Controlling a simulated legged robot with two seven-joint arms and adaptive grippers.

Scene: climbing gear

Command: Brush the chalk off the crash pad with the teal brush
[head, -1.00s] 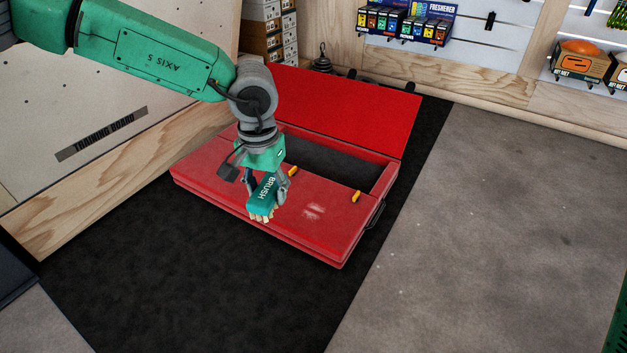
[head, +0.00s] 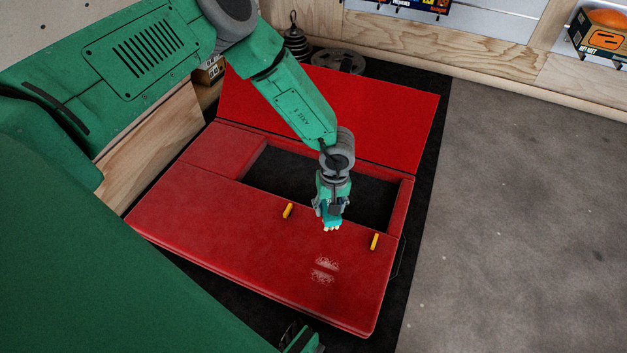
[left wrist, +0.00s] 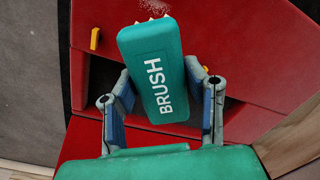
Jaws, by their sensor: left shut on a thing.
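The red crash pad (head: 190,222) lies on the dark floor mat with its flap raised at the back. My left gripper (head: 331,212) is shut on the teal brush (head: 333,220). It holds the brush just behind the chalk, near the panel's back edge, bristles toward the front. In the left wrist view the teal brush (left wrist: 158,90) sits between the fingers, with white bristles at its far end and faint chalk specks beyond. I cannot tell whether the bristles touch the pad.
Two yellow tabs (head: 287,211) (head: 375,242) stick up along the panel's back edge, beside a dark opening (head: 270,175). A stack of dark weights (head: 296,42) and a round plate (head: 338,61) stand behind. Grey floor (head: 520,200) to the right is clear.

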